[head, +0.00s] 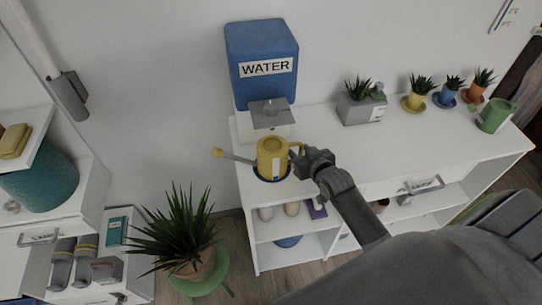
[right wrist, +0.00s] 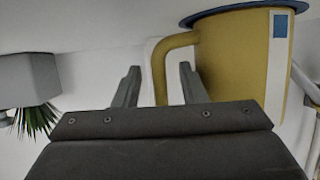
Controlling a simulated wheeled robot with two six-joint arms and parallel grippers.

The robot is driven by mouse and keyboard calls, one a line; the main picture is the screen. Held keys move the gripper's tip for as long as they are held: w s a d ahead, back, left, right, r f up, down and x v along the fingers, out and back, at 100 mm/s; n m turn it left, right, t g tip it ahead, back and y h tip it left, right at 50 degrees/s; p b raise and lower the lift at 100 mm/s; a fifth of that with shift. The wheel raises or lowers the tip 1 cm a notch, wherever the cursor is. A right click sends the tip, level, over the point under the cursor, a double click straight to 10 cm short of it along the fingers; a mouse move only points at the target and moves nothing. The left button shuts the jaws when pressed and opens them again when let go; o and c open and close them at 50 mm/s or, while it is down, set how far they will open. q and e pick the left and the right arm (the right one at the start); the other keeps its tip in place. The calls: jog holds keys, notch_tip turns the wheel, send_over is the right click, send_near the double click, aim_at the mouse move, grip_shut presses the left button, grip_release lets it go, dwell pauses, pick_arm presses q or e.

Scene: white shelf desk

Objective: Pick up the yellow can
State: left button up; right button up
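The yellow can (head: 272,158) stands on a blue round base (head: 259,177) on the white shelf desk, in front of the blue water dispenser. Its long spout points left and its handle faces right, toward my right gripper (head: 299,160). In the right wrist view the can (right wrist: 236,62) appears upside down. There my right gripper (right wrist: 158,86) is open, with the can's handle (right wrist: 159,72) between its two fingers and gaps visible on both sides. My left gripper is not in view.
The blue water dispenser (head: 262,62) has a grey outlet (head: 270,113) just behind the can. Small potted plants (head: 418,94) and a green can (head: 495,116) stand along the desk's back right. A large plant (head: 186,232) stands on the floor left.

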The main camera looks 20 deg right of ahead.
jog(key=shift+c, duration=0.2)
grip_shut()
jog(key=shift+r, duration=0.15)
